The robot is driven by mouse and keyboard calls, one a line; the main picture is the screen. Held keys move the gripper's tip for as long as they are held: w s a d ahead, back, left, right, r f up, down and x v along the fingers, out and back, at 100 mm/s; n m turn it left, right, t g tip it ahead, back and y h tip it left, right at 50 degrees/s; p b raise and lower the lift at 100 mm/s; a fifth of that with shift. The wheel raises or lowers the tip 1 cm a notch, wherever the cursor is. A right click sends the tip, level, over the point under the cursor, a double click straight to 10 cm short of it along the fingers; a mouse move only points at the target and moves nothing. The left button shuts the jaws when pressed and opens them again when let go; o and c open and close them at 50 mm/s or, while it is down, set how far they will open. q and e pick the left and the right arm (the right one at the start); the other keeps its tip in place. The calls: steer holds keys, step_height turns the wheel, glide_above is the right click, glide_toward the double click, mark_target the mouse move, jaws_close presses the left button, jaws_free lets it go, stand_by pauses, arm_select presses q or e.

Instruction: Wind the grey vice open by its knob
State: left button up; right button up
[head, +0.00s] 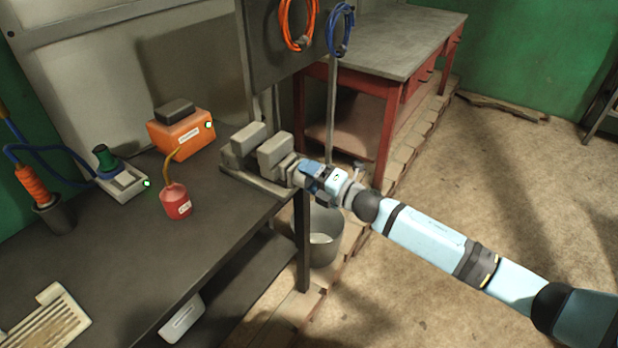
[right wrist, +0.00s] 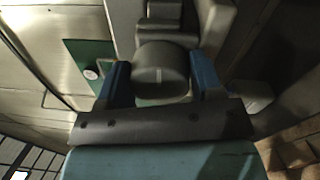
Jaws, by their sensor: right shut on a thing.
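The grey vice (head: 252,181) sits at the right end of the dark workbench, with its two blocky jaws standing a little apart. In the right wrist view the vice (right wrist: 165,12) is at the top, behind its round grey knob (right wrist: 162,72), which has a pale line on its face. My right gripper (head: 302,171) reaches in from the right at the vice's end. Its blue fingers lie on either side of the knob and are shut on it. In the head view the gripper mostly hides the knob. My left gripper is out of view.
A bucket (head: 325,240) stands on the floor below my right gripper. A red-legged table (head: 400,40) is behind.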

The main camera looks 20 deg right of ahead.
steer(key=shift+n, duration=0.9)
steer(key=o, duration=0.9)
steer(key=b+v, duration=0.1)
steer(key=v, duration=1.3)
steer(key=shift+r, duration=0.1)
